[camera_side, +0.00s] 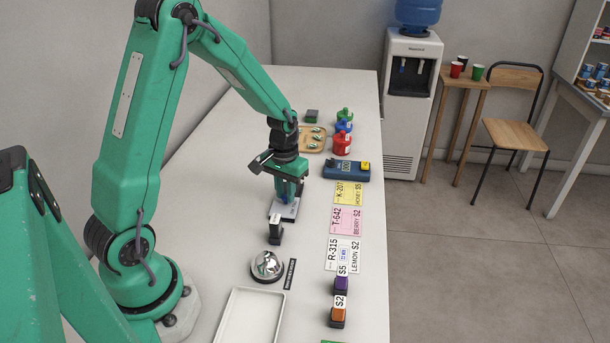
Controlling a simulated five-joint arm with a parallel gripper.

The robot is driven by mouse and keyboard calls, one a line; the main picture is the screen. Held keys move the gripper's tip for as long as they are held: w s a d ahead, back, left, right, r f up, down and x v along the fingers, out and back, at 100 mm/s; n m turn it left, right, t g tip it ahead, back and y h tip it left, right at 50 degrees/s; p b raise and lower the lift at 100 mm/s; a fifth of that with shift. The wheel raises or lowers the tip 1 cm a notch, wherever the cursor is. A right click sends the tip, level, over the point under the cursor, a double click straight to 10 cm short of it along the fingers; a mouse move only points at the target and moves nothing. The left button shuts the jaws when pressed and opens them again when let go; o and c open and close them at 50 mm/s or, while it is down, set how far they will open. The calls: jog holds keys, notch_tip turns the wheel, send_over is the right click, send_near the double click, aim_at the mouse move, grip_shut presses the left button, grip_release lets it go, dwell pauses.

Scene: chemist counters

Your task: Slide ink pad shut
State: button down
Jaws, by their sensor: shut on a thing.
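The ink pad (290,211) is a small flat pale case lying on the white counter, in the middle of the view. My gripper (286,197) points down right at its far part, its fingers low and closed on it. A bit of blue shows between the fingers. The fingers and the gripper body hide part of the pad, so how far its lid stands open cannot be told.
A dark upright stamp (275,233) with a white label stands just in front of the pad. A silver bell (267,265) and a white tray (251,318) are nearer. Labelled cards (343,221) lie to the right. A blue device (345,171) and bottles (342,143) stand farther back.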

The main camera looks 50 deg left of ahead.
aim_at(285, 198)
jog(key=shift+s+d, duration=0.2)
jog(key=shift+d, duration=0.05)
jog(key=c, duration=1.3)
grip_release()
jog(key=shift+r, duration=0.15)
jog(key=shift+r, duration=0.2)
notch_tip(285, 198, up, 6)
jog(key=shift+f, duration=0.15)
jog(key=shift+r, duration=0.75)
